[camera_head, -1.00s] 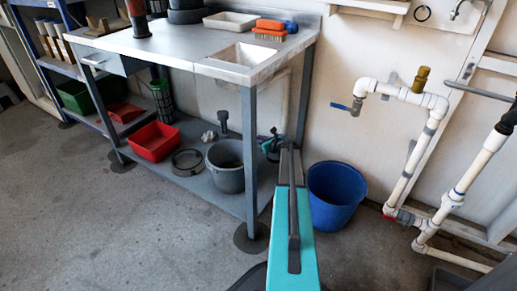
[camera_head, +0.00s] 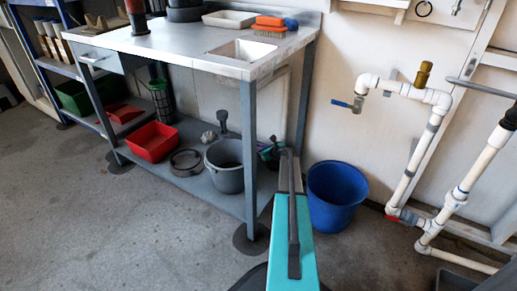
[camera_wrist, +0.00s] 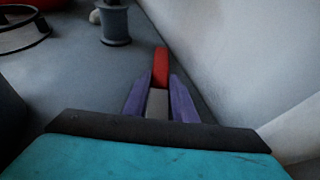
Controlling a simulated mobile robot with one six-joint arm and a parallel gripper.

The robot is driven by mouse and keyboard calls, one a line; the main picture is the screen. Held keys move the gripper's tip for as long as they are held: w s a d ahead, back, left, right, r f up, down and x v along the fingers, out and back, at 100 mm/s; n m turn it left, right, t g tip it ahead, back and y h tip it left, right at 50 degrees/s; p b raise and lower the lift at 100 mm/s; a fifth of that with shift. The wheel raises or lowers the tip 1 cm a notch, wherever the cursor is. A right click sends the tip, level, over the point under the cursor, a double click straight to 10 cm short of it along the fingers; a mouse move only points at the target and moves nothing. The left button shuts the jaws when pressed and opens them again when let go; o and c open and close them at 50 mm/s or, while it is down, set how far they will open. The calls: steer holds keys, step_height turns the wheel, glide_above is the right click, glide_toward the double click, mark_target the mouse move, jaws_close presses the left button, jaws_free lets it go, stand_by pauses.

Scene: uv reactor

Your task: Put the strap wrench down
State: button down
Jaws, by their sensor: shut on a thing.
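My gripper (camera_wrist: 159,92), with two purple fingers, is shut on the strap wrench (camera_wrist: 161,66), seen in the wrist view as a red, narrow end beyond the fingers with a grey part between them. The rest of the wrench is hidden or cannot be made out. The held piece is over or on the grey lower shelf (camera_wrist: 85,75) of the workbench, close to the pale wall; I cannot tell if it touches the shelf. In the head view my gripper (camera_head: 268,150) is small, under the bench behind my teal arm, and the wrench cannot be made out.
On the lower shelf (camera_head: 203,190) stand a red bin (camera_head: 152,142), a dark ring (camera_head: 186,162), a grey bucket (camera_head: 226,168) and a grey spool-like part (camera_wrist: 114,24). A blue bucket (camera_head: 335,195) stands right of the bench. The bench top (camera_head: 160,45) is above.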

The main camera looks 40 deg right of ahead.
steer(key=c, duration=1.5)
jaws_free()
steer(key=shift+o, duration=0.2)
steer(key=shift+s+a+r+p, duration=0.1)
steer(key=shift+s+r+p, duration=0.25)
steer(key=shift+s, duration=0.15)
steer(key=p+v, duration=0.4)
steer(key=v, duration=0.7)
